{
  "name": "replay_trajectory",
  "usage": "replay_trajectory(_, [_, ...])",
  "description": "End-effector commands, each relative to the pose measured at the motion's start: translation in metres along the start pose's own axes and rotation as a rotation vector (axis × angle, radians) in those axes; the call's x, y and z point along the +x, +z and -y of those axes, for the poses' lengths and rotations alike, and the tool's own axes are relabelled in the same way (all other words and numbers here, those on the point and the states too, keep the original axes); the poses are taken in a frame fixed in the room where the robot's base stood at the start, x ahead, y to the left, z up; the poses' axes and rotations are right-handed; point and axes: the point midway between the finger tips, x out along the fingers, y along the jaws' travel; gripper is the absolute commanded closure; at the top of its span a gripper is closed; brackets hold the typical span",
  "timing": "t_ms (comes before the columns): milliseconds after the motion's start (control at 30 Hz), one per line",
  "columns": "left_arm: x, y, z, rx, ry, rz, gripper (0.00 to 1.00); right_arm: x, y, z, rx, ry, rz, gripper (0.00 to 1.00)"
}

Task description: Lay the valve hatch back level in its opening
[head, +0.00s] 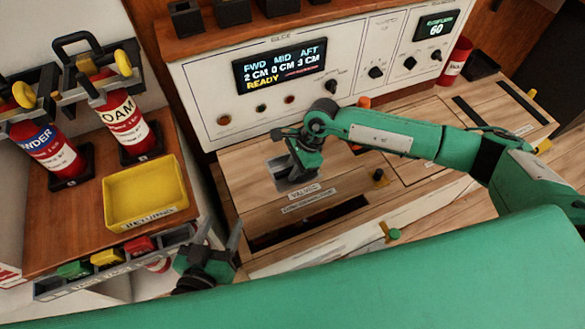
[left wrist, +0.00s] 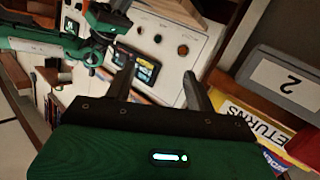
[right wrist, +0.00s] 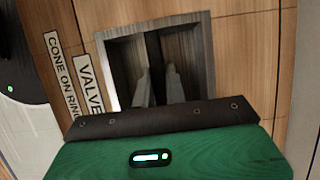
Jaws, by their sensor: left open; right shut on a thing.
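My right gripper (head: 296,170) reaches down into the grey-framed square opening (right wrist: 112,55) beside the VALVES label (head: 305,192). In the right wrist view, its fingers (right wrist: 158,85) are close together inside the opening, shut on a thin dark upright plate (right wrist: 153,48) that looks like the valve hatch, tilted up rather than level. The fingers and wrist hide much of the hatch in the head view. My left gripper (head: 221,232) is open and empty, left of the wooden counter; its spread fingers also show in the left wrist view (left wrist: 158,78).
A panel with a display (head: 280,68) and knobs stands behind the counter (head: 250,205). A dark slot and a black knob (head: 379,175) lie near the opening. At left are a yellow returns tray (head: 146,188) and red extinguishers (head: 120,115).

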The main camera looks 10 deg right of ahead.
Motion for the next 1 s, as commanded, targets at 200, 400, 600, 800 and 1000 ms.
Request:
replay_trajectory(200, [0.005,-0.022,0.005,0.016,-0.005,-0.108,0.45,0.005,-0.001,0.001,-0.002,-0.003,0.003,1.0])
replay_trajectory(400, [0.008,-0.042,0.009,0.03,-0.009,-0.204,0.45,0.01,-0.003,0.001,-0.002,-0.003,0.003,1.0])
replay_trajectory(600, [0.009,-0.061,0.012,0.043,-0.011,-0.3,0.45,0.014,-0.005,0.001,-0.002,-0.003,0.003,1.0])
replay_trajectory(800, [0.007,-0.081,0.015,0.057,-0.013,-0.396,0.45,0.019,-0.007,0.001,-0.002,-0.003,0.003,1.0])
replay_trajectory(1000, [0.004,-0.1,0.017,0.073,-0.014,-0.496,0.45,0.025,-0.009,0.001,-0.002,-0.003,0.003,1.0])
